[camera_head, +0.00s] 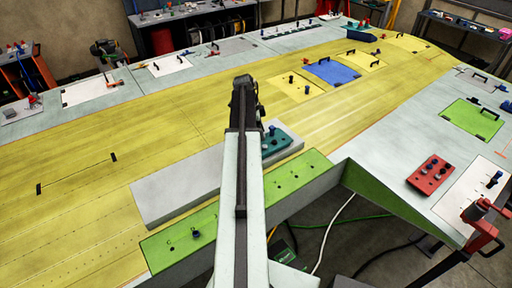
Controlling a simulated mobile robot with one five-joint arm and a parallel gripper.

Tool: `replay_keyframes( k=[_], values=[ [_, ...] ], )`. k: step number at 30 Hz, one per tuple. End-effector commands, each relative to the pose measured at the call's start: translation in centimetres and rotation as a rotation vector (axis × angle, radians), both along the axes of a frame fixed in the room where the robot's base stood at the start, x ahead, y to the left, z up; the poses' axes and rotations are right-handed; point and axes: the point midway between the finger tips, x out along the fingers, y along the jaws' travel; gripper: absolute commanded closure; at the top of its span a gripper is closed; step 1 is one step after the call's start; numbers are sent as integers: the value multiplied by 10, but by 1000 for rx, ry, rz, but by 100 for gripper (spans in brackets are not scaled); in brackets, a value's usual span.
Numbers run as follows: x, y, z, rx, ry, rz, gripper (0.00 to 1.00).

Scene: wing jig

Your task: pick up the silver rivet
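I cannot pick out the silver rivet with certainty; it is too small to tell or hidden. A teal block (284,144) with several small dark and blue pegs sits just right of my arm. A red block (421,184) with several pegs, some greyish, stands at the right. A green strip (160,253) along the wing's near edge carries a small blue piece (195,234). My gripper (245,88) is at the far end of my arm, above the yellow wing surface (190,115); its fingers are too small and dark to read.
A grey raised slab (165,193) lies on the wing under my arm, partly hidden by it. A blue panel (331,72) and black handles lie farther back. A red clamp (480,212) stands at the right edge. The wing's left middle is mostly clear.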

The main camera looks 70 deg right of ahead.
Motion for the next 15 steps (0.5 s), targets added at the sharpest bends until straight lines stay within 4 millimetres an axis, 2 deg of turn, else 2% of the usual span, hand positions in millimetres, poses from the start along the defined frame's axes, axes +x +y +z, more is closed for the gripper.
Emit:
replay_keyframes(
  k=[6, 11, 15],
  values=[
    [-1, -1, -26, 0, 0, 4, 65],
    [-2, -2, -27, 0, 0, 6, 65],
    [-3, -3, -41, 0, 0, 6, 65]
  ],
)
